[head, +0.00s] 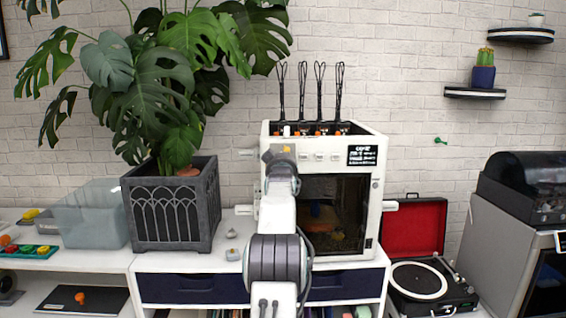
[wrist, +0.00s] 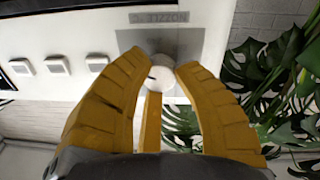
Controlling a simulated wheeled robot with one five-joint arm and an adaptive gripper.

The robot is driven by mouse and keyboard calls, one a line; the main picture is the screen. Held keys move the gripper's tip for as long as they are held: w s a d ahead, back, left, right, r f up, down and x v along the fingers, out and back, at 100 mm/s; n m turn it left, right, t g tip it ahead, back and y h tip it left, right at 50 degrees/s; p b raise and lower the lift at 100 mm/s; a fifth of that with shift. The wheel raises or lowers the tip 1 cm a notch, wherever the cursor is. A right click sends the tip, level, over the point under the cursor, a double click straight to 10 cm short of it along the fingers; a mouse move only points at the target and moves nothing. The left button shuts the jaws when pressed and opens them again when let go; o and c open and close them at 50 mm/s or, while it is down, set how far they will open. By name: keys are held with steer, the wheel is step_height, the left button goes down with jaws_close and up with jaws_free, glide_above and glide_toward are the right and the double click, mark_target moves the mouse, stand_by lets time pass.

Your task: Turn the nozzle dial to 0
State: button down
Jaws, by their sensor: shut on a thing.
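The white printer (head: 378,150) stands on the white cabinet, and my arm covers its front left part in the head view. The nozzle dial (wrist: 164,66) is a small round white knob on a grey plate, with an upside-down label (wrist: 158,16) that appears to begin with "NOZZLE". A small dark mark shows near the dial's left edge. My gripper (wrist: 168,75) has its yellow fingers on both sides of the dial and is shut on it. In the head view my gripper (head: 282,150) is at the printer's upper left front and hides the dial. The scale numbers cannot be read.
Several pale square buttons (wrist: 56,65) sit beside the dial on the panel. A plant in a dark pot (head: 172,215) stands close to the printer's left. A record player (head: 425,285) is at the right. Two small grey pieces (head: 232,254) lie on the cabinet top.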

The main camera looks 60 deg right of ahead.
steer(key=shift+n, duration=0.6)
steer(key=c, duration=0.9)
jaws_free()
steer(key=shift+w, duration=0.1)
steer(key=shift+v, duration=6)
